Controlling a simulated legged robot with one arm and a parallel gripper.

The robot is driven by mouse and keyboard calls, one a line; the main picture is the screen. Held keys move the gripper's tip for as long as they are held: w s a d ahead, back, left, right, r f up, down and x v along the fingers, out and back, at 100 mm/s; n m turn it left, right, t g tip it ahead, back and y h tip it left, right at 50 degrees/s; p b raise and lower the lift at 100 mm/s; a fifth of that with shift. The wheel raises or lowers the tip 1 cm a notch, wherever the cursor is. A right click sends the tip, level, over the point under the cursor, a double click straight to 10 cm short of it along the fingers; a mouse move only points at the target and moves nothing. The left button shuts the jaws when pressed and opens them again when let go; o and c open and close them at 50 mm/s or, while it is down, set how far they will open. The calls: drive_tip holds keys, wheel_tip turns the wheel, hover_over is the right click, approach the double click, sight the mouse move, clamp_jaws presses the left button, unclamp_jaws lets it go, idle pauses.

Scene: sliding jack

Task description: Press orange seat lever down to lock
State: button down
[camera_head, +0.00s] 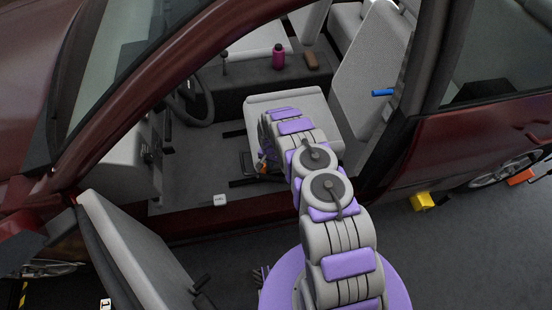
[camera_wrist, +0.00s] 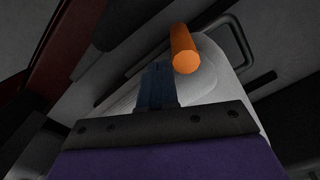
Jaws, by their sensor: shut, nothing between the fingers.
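The orange seat lever (camera_wrist: 184,48) shows large in the wrist view, just right of and beyond my fingertips. My gripper (camera_wrist: 156,70) is shut and empty, its dark fingers pointing toward the lever. Whether the fingers touch the lever I cannot tell. In the head view a small orange bit of the lever (camera_head: 263,165) shows low at the left side of the grey front seat (camera_head: 290,103). My arm reaches over the door sill and covers much of the seat side; my gripper is mostly hidden there.
The red car's front door (camera_head: 140,250) stands open at lower left. A steering wheel (camera_head: 194,100) is left of the seat. A pink bottle (camera_head: 278,57) and brown object (camera_head: 311,60) lie beyond. A blue handle (camera_head: 382,92) juts from the seatback.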

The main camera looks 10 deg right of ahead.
drive_tip(key=shift+a+f, duration=0.15)
drive_tip(key=shift+f, duration=0.05)
drive_tip(key=shift+a, duration=0.4)
drive_tip(key=shift+a+r, duration=0.2)
drive_tip(key=shift+r, duration=0.15)
wheel_tip(320, 180, up, 7)
drive_tip(key=p, duration=0.2)
drive_tip(key=shift+d+p, duration=0.2)
drive_tip(key=shift+p, duration=0.1)
